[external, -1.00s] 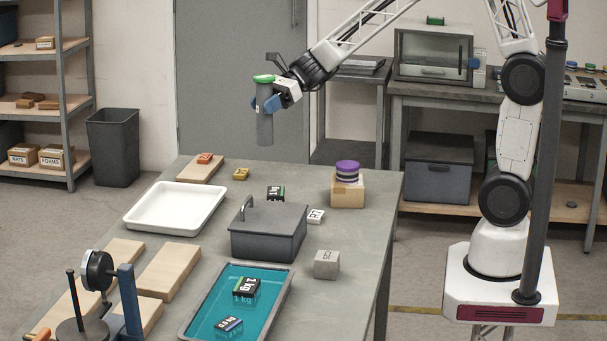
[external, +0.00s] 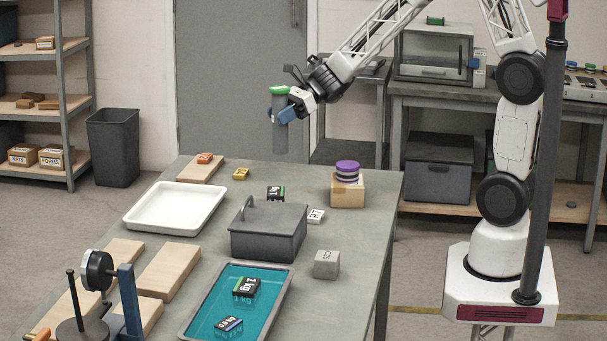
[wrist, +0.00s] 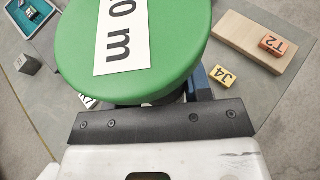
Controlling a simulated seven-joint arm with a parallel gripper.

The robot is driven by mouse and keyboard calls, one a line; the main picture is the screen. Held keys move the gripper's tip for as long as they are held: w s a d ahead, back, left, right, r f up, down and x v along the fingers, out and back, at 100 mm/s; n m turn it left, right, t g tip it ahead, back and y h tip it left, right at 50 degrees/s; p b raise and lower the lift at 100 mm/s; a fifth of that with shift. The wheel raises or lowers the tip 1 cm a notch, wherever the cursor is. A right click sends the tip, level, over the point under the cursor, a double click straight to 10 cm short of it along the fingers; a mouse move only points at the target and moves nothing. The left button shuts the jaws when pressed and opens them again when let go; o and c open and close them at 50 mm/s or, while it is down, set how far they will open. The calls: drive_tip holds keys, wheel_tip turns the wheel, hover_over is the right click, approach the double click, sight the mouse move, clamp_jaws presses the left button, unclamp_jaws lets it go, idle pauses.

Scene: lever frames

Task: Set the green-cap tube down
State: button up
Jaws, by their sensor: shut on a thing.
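The tube's lower end is clear of the tabletop. In the wrist view the green cap (wrist: 100,60) fills the upper middle, with a white label partly reading "0 m". It hides the tube's body and most of the fingers.
A white tray (external: 133,222), a grey handled box (external: 262,246), a wooden block (external: 346,193) with stacked discs, a teal tray (external: 215,300) with weights and a grey cube (external: 327,264) stand on the table. A yellow block (external: 241,174) and a wooden board (external: 194,175) are near the far edge.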

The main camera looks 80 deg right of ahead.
sight(280, 148)
drive_tip(key=shift+f, duration=0.1)
drive_tip(key=shift+f, duration=3)
drive_tip(key=shift+f, duration=1.85)
drive_tip(key=shift+f, duration=0.15)
drive_tip(key=o, duration=1.1)
drive_tip(key=shift+o, duration=0.2)
